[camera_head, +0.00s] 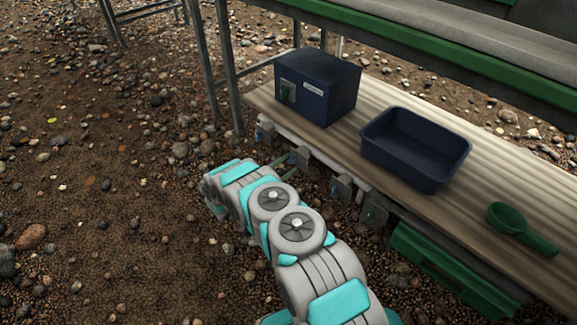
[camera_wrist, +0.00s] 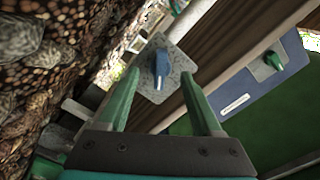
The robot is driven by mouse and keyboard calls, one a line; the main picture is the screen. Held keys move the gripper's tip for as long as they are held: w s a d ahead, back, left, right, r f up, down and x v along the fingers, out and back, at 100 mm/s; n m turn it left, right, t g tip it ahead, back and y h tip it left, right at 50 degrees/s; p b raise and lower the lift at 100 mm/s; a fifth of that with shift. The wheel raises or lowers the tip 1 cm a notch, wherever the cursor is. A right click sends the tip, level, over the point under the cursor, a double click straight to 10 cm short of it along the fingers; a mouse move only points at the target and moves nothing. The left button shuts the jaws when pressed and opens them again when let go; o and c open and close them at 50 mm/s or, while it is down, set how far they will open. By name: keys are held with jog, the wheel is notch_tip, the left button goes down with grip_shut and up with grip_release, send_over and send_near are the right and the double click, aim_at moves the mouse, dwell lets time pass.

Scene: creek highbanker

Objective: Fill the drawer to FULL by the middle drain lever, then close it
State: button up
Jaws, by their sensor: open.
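Several small levers on grey plates line the front edge below the bench. My gripper (camera_head: 286,166) is open, its green fingers pointing at one plate (camera_head: 301,156) in the head view. In the wrist view, a blue lever (camera_wrist: 161,66) on a speckled grey plate (camera_wrist: 178,62) shows between the open fingertips (camera_wrist: 160,78), with no clear contact. Other levers (camera_head: 340,187) and (camera_head: 371,213) sit farther right, and one (camera_head: 265,133) farther left. A green drawer (camera_head: 450,272) is below the bench at right; its inside and fill level cannot be seen.
On the wooden bench (camera_head: 480,190) stand a dark blue box (camera_head: 335,88) with a green knob and label, an empty-looking blue tub (camera_head: 415,145) and a green scoop (camera_head: 515,225). Metal legs (camera_head: 230,75) stand at back left. Pebbly ground (camera_head: 110,220) is open at left.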

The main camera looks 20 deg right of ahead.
jog(key=shift+w+d, duration=0.2)
jog(key=shift+d, duration=0.35)
grip_shut()
